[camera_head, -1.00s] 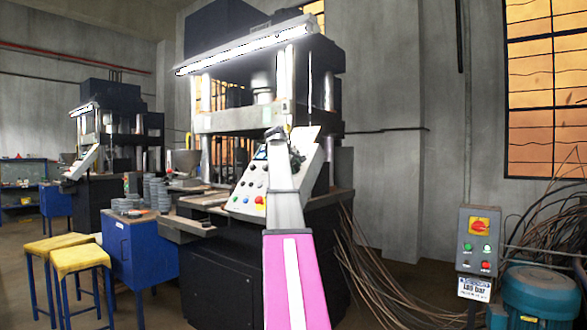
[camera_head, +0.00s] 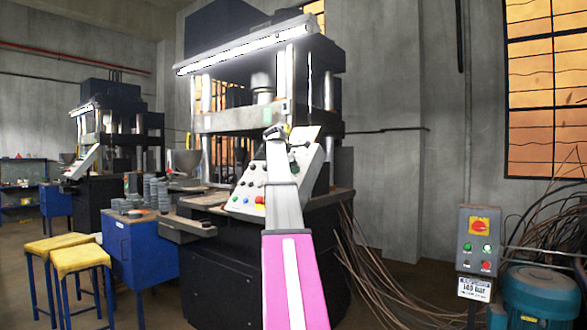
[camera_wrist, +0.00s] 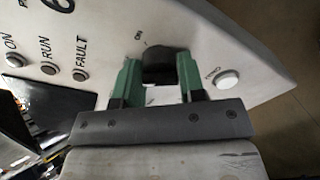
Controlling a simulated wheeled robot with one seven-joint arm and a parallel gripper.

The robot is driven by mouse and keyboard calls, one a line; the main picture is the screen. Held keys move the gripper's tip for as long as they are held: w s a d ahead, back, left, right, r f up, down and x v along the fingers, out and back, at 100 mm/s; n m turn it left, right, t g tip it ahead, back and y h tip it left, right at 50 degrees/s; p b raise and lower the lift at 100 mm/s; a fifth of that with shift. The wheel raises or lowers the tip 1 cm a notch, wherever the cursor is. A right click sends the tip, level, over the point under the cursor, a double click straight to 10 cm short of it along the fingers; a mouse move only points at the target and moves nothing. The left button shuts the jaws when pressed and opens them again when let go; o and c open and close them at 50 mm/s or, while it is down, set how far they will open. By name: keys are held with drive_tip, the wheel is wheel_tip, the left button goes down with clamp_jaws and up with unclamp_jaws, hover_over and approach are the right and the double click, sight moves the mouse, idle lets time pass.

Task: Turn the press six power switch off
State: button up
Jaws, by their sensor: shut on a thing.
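The slanted pale control panel (camera_head: 243,196) of the large press stands in the middle of the head view, partly hidden by my arm. In the wrist view, a black switch knob (camera_wrist: 160,66) on the panel sits between the green fingers of my gripper (camera_wrist: 158,80). The gripper is shut on this knob, one finger on each side. The label by the knob is too small to read and its pointing direction is hidden. My gripper (camera_head: 277,133) is at the panel's upper part in the head view.
Lamps labelled ON, RUN and FAULT (camera_wrist: 79,74) lie left of the knob in the wrist view, and a white button (camera_wrist: 227,79) lies right. A grey switch box (camera_head: 479,240) and a blue-green motor (camera_head: 540,294) stand at right. Yellow stools (camera_head: 80,257) stand at left.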

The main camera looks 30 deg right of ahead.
drive_tip(key=shift+w+r+n, duration=0.1)
drive_tip(key=shift+r+n, duration=0.05)
drive_tip(key=shift+n, duration=0.25)
drive_tip(key=o, duration=0.9)
drive_tip(key=v, duration=1)
drive_tip(key=shift+a+r, duration=0.2)
drive_tip(key=shift+a, duration=0.05)
